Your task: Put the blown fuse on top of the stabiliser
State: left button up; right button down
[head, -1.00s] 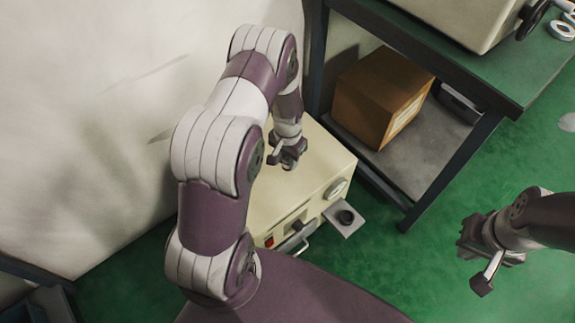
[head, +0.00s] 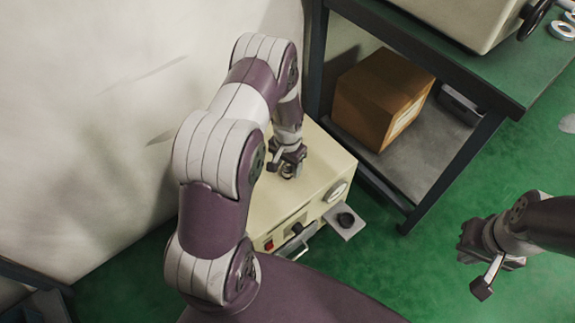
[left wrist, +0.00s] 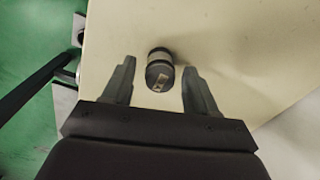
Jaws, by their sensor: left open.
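The stabiliser (head: 318,180) is a cream box on the floor, with a dial, a red switch and a handle on its front. In the left wrist view its pale top (left wrist: 225,40) fills most of the picture. The fuse (left wrist: 160,70), a short dark cylinder with a pale band and a marked end, is on that top. My left gripper (head: 288,170) is low over the box; in the left wrist view its open fingers (left wrist: 158,88) are on either side of the fuse, with gaps. My right gripper (head: 475,273) looks open and empty over the green floor.
A pale wall (head: 100,120) is on the left.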

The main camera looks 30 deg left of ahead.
pick_arm(q)
notch_tip(320, 180, up, 10)
jog(key=r+p, duration=0.1)
jog(key=p, duration=0.3)
jog(key=s+d+r, duration=0.4)
jog(key=s+r, duration=0.2)
jog(key=r, duration=0.1)
jog(key=s+d+r+n+t, duration=0.1)
jog(key=s+d+r, duration=0.3)
jog(key=s+r, duration=0.3)
jog(key=shift+s+r, duration=0.3)
jog(key=shift+r, duration=0.25)
jog(key=shift+d, duration=0.1)
